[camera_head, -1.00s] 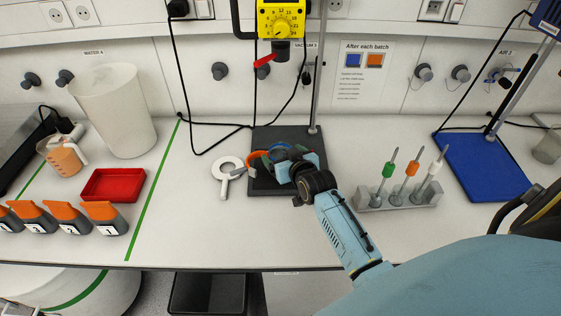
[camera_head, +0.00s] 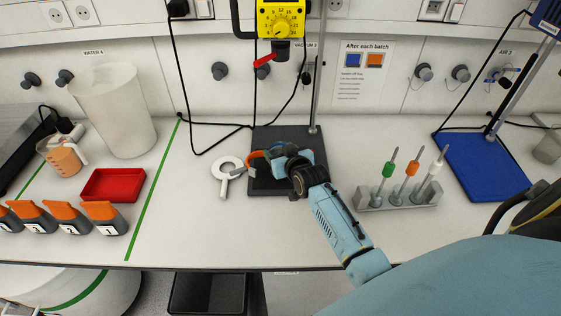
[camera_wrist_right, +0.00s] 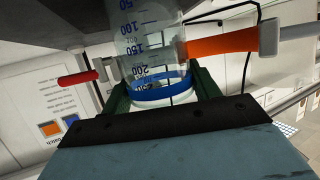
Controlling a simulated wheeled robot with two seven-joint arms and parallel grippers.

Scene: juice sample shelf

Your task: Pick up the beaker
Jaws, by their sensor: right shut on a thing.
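The beaker (camera_wrist_right: 150,45) is clear, with printed volume marks and a blue band, and fills the upper middle of the right wrist view. An orange part with a pale end (camera_wrist_right: 222,46) sticks out beside it. My right gripper (camera_wrist_right: 162,88) is shut on the beaker, with a dark green finger on each side near the blue band. In the head view my right gripper (camera_head: 268,160) is over the dark stand base and hides most of the beaker. My left gripper is not in view.
The dark stand base (camera_head: 270,185) carries a vertical rod, with a yellow dial unit (camera_head: 281,20) above. A white ring with a handle (camera_head: 226,178) lies left of it. A rack (camera_head: 398,197) of coloured-collar tools stands right.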

